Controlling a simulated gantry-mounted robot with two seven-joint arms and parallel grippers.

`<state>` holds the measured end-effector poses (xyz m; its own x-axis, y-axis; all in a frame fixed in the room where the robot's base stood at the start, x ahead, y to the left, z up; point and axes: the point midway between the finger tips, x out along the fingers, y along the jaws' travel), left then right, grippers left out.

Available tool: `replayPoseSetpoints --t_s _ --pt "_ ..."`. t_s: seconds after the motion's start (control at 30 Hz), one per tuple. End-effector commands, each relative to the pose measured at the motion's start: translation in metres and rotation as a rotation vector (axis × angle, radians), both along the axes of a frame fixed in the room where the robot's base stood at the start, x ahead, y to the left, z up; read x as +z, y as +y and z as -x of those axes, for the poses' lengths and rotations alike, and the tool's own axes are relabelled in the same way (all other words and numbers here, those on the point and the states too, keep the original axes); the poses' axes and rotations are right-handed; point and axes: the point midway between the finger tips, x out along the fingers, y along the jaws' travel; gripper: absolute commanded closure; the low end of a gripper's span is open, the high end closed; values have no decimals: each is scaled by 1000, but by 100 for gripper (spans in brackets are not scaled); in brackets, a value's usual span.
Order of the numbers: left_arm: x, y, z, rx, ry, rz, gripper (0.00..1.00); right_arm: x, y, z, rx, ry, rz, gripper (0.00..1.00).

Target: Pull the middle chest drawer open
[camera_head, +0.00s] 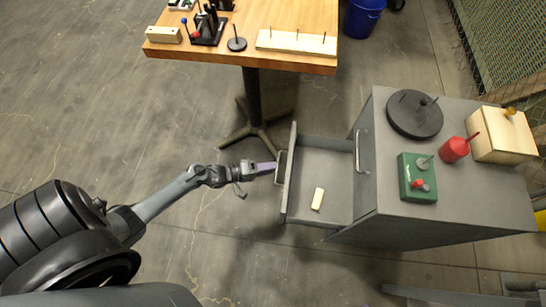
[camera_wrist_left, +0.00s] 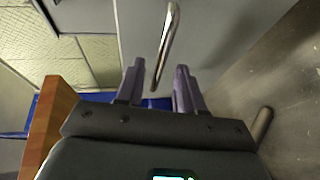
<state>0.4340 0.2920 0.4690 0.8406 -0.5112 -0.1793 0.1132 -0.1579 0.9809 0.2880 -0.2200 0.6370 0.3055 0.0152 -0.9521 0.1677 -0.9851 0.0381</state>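The grey chest (camera_head: 450,205) stands at the right. One drawer (camera_head: 335,160) is pulled out to the left, below a shut front whose handle (camera_head: 359,150) shows; I cannot tell whether more drawers lie beneath. The open drawer's metal handle (camera_head: 280,167) is on its left face. My left gripper (camera_head: 268,168) is at this handle. In the left wrist view, its two purple fingers (camera_wrist_left: 159,75) are apart, with the bar handle (camera_wrist_left: 167,45) showing between them; contact cannot be made out. My right gripper is not in view.
A small pale block (camera_head: 318,199) lies in the drawer. The chest top holds a black disc (camera_head: 413,115), a red cylinder (camera_head: 453,150), a green box (camera_head: 417,178) and a wooden box (camera_head: 502,137).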

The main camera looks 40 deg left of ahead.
Motion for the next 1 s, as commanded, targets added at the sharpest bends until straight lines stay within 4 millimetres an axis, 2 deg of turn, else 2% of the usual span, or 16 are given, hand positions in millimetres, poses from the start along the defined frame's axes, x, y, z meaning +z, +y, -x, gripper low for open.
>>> replayPoseSetpoints --t_s 0.03,0.3,0.5,1.0 --pt "5 5 8 0 3 -1 63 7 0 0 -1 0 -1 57" --pt "13 29 47 0 3 -2 63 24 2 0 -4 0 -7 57" --pt "15 40 66 1 2 0 63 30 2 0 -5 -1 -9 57" --pt "16 44 72 0 0 0 63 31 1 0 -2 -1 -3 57"
